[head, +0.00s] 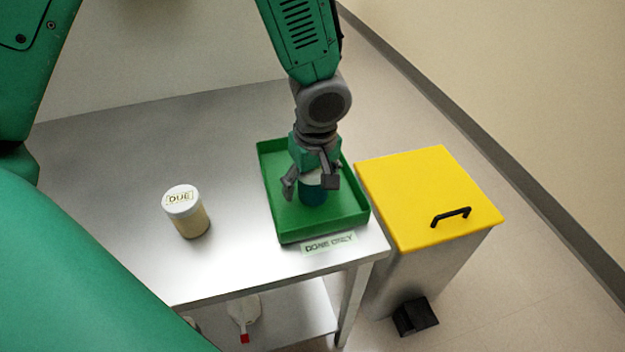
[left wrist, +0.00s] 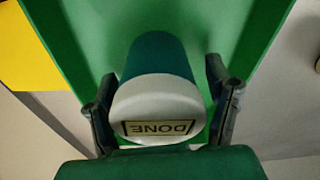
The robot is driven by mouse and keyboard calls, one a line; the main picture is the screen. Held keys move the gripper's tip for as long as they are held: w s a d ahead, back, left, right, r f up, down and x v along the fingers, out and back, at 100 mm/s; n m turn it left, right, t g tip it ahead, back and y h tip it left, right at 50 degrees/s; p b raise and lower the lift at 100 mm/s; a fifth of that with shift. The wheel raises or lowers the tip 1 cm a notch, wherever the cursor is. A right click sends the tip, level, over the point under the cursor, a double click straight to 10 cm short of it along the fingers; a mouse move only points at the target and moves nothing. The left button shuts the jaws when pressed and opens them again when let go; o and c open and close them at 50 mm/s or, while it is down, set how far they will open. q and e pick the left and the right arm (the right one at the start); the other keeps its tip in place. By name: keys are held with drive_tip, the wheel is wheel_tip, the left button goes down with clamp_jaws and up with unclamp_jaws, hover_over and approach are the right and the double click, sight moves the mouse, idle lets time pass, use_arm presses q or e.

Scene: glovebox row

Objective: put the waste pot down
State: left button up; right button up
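A teal pot with a white lid (head: 314,194) is upright in the green tray (head: 352,222), appearing to stand on its floor. In the left wrist view the pot's lid (left wrist: 158,107) carries a label reading DONE. My left gripper (head: 311,184) points down over this pot, one finger on each side. The fingers look spread, with narrow gaps between them and the pot. A second pot (head: 193,222), cream with a white lid marked DUE, stands on the steel table left of the tray. My right gripper is not in view.
A label reading DONE ONLY (head: 328,243) is at the tray's front edge. A bin with a yellow lid (head: 415,190) and black handle stands right of the table (head: 110,170). A bottle (head: 244,312) is on the lower shelf. The table's left part is clear.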

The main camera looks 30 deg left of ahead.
use_arm(q)
drive_tip(key=r+p, duration=0.1)
drive_tip(key=r, duration=0.3)
drive_tip(key=d+r+p, duration=0.1)
drive_tip(key=r, duration=0.3)
drive_tip(key=r+p, duration=0.1)
drive_tip(key=r, duration=0.3)
drive_tip(key=shift+s+d+r, duration=0.1)
drive_tip(key=shift+s+d, duration=0.05)
drive_tip(key=shift+s, duration=0.2)
